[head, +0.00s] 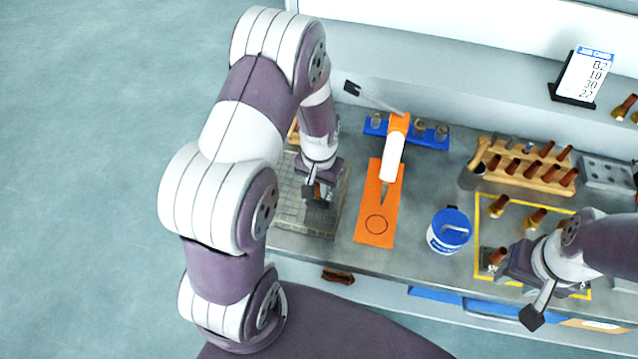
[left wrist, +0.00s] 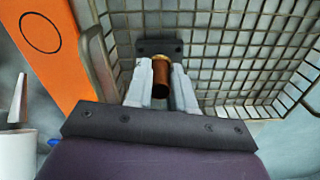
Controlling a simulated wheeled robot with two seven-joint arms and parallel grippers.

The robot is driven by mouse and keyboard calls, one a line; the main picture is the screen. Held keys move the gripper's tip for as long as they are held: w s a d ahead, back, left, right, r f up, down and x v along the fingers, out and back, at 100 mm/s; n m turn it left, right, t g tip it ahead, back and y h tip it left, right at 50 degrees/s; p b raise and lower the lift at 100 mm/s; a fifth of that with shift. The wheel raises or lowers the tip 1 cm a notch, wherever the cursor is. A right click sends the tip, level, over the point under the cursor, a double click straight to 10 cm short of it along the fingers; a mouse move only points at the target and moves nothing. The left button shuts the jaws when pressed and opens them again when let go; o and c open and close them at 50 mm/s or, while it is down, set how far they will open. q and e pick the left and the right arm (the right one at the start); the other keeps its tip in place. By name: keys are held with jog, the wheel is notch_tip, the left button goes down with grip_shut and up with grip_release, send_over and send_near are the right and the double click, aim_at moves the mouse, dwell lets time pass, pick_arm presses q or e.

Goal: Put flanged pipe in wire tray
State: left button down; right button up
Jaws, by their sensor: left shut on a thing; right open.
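My left gripper (head: 316,192) is over the wire tray (head: 292,222) and shut on a flanged pipe. In the left wrist view the pipe (left wrist: 160,85) is a short copper-brown tube with a brass-coloured flange at its far end, held between the two pale fingers (left wrist: 161,88). The tray's mesh (left wrist: 245,45) fills the area behind and right of the fingers. I cannot tell whether the pipe touches the tray floor. My right gripper (head: 510,268) is open, low over the yellow-outlined area at the right, next to another flanged pipe (head: 497,257).
An orange mat (head: 375,225) with a white-and-orange device (head: 393,150) lies right of the tray. A blue-and-white can (head: 449,232) stands nearer the middle. A wooden rack (head: 525,165) holds several pipes. More flanged pipes (head: 535,218) stand inside the yellow outline.

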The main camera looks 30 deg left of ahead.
pick_arm(q)
jog(key=c, duration=1.3)
grip_release()
jog(key=shift+f, duration=0.15)
jog(key=shift+c, duration=0.2)
jog(key=o, duration=0.4)
jog(key=shift+w, duration=0.1)
jog(key=shift+c, duration=0.2)
